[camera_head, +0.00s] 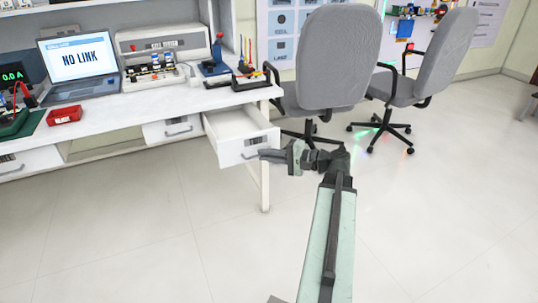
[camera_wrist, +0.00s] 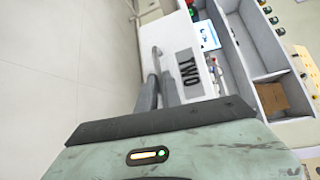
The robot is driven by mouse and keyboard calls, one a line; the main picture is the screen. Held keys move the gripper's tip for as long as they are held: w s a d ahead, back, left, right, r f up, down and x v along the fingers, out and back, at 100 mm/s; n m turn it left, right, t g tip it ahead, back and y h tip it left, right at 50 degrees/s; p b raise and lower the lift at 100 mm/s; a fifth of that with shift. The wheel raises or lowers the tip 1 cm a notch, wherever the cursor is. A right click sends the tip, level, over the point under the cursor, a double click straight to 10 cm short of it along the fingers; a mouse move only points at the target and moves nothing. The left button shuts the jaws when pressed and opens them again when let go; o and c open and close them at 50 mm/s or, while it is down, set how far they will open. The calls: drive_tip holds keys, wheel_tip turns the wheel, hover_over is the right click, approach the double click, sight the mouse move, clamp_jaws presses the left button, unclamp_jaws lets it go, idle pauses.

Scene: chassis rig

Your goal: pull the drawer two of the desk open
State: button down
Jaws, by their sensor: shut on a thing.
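Drawer two (camera_head: 232,124) of the white desk (camera_head: 110,105) stands pulled out at the desk's right end, and its empty inside shows from above. Its front (camera_wrist: 182,75) carries the label "TWO" in the wrist view. My gripper (camera_head: 263,154) is at the drawer front, shut on the drawer's bar handle (camera_wrist: 156,56). In the wrist view my gripper's fingers (camera_wrist: 158,80) close around the near end of the handle. In the head view the fingers partly hide the handle.
Two other drawers, one in the middle (camera_head: 171,129) and one at the left (camera_head: 28,160), are shut. A grey office chair (camera_head: 330,60) stands right of the desk, with a second chair (camera_head: 440,55) behind it. The floor in front (camera_head: 130,230) is clear.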

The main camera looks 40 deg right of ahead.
drive_tip(key=shift+a, duration=0.1)
drive_tip(key=c, duration=1.5)
unclamp_jaws()
drive_tip(key=p+v, duration=0.1)
drive_tip(key=v, duration=0.6)
drive_tip(key=shift+s, duration=0.35)
